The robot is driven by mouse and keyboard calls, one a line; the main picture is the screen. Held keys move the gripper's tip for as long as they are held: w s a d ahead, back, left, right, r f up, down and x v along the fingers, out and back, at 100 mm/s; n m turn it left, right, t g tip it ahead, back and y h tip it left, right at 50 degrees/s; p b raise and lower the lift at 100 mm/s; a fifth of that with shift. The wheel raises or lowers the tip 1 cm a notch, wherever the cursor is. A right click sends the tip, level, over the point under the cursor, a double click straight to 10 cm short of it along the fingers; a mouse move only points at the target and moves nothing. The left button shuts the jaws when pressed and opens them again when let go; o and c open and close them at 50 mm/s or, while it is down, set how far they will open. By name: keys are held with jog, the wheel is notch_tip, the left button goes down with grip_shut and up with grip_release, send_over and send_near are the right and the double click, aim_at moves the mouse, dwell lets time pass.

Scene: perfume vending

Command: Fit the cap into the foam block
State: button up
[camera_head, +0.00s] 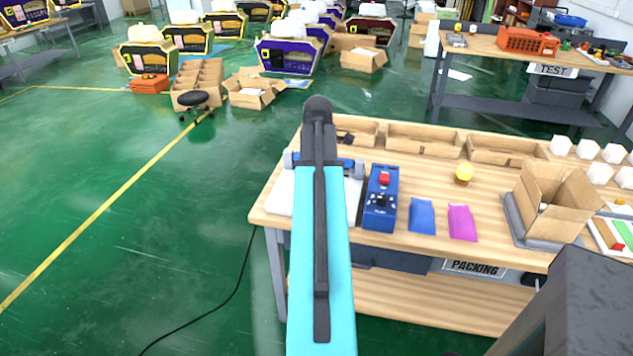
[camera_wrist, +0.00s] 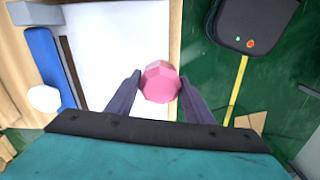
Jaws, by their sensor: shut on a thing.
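In the wrist view, a pink faceted cap (camera_wrist: 160,82) sits between the two dark fingers of my gripper (camera_wrist: 160,90), which are shut on it. It is seen over the right edge of a white flat surface (camera_wrist: 110,45), with green floor beyond; I cannot tell its height. In the head view, my gripper and the cap are hidden behind my cyan arm, at the table's left end. Several white blocks (camera_head: 587,150) stand at the table's right end. I cannot tell whether any of these is the foam block.
The wooden packing table (camera_head: 400,165) holds a blue control box (camera_head: 380,200), blue (camera_head: 422,216) and magenta (camera_head: 462,222) packets, a small yellow round thing (camera_head: 464,172) and an open cardboard box (camera_head: 553,205). Shallow wooden trays (camera_head: 425,140) line the back. Open floor lies left.

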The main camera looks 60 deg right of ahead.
jog(key=s+a+b, duration=0.1)
jog(key=s+a, duration=0.3)
jog(key=a, duration=0.2)
jog(key=shift+s+r, duration=0.15)
jog(key=shift+r, duration=0.2)
dwell(0.5)
jog(key=w+a+f+m, duration=0.1)
jog(key=w+a+f, duration=0.3)
jog(key=w+a, duration=0.65)
jog(key=w+a+f, duration=0.4)
jog(key=w+a, duration=0.6)
jog(key=w, duration=0.1)
jog(key=w+a+f, duration=0.2)
jog(key=a, duration=0.6)
jog(key=w+a+f, duration=0.2)
jog(key=a, duration=0.7)
jog(key=w+a+f, duration=0.2)
jog(key=w+a, duration=0.1)
jog(key=a, duration=0.5)
jog(key=shift+a+f+m, duration=0.2)
jog(key=shift+m, duration=0.2)
jog(key=shift+s, duration=0.1)
